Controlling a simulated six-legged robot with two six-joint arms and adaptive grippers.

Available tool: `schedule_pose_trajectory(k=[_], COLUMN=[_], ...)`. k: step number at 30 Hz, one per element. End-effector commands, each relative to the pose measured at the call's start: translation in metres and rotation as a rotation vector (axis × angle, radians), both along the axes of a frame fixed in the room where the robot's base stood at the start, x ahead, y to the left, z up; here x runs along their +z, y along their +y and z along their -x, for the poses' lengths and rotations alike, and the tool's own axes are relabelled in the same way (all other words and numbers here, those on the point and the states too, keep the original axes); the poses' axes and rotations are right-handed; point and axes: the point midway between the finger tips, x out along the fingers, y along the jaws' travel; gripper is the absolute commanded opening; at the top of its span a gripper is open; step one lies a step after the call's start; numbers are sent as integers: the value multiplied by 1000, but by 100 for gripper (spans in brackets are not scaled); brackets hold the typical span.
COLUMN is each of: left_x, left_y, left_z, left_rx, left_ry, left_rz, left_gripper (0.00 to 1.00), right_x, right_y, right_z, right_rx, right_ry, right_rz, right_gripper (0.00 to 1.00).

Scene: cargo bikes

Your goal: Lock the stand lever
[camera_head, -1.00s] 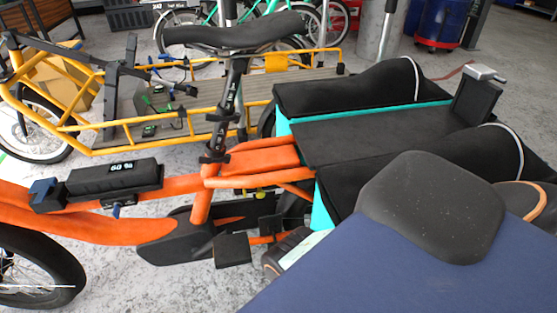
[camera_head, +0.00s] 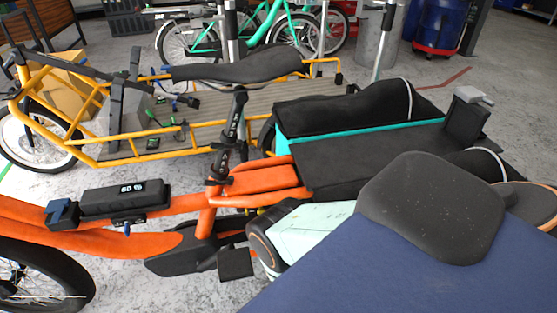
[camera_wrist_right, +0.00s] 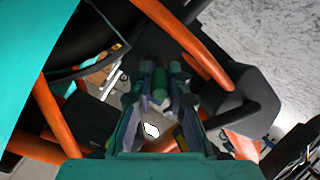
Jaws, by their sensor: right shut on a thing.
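An orange cargo bike (camera_head: 262,180) with a black saddle (camera_head: 240,66) stands in front of me in the head view. My right arm reaches in beside its frame, behind the pedal (camera_head: 236,263); its gripper is hidden there. In the right wrist view, my right gripper (camera_wrist_right: 160,98) is among the orange tubes (camera_wrist_right: 190,45) under the bike. Its fingers are shut on a small dark green, rounded piece (camera_wrist_right: 160,82), seemingly the stand lever's end. The rest of the lever and the stand cannot be made out. My left gripper is not in view.
Black bags and a teal-edged deck (camera_head: 350,131) cover the bike's rear. A yellow cargo bike (camera_head: 140,146) stands behind it. Orange tubes and a dark part (camera_wrist_right: 245,105) closely surround the right gripper.

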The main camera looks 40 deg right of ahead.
Motion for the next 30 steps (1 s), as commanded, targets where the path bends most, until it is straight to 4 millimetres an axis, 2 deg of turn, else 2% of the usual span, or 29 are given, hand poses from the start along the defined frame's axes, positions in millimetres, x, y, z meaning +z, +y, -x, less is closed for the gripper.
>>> schedule_pose_trajectory(k=[1,12,21,30], left_x=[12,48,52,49], left_y=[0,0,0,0], left_z=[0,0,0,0], left_rx=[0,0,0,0], left_ry=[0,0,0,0], left_rz=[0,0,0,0], left_gripper=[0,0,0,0], right_x=[12,37,49,55], right_y=[-3,-8,-13,-18], right_z=[-4,-13,-23,-30], right_rx=[-5,-5,-5,-5], right_ry=[28,320,530,664], right_rz=[-17,-180,-297,-370], right_gripper=[0,0,0,0])
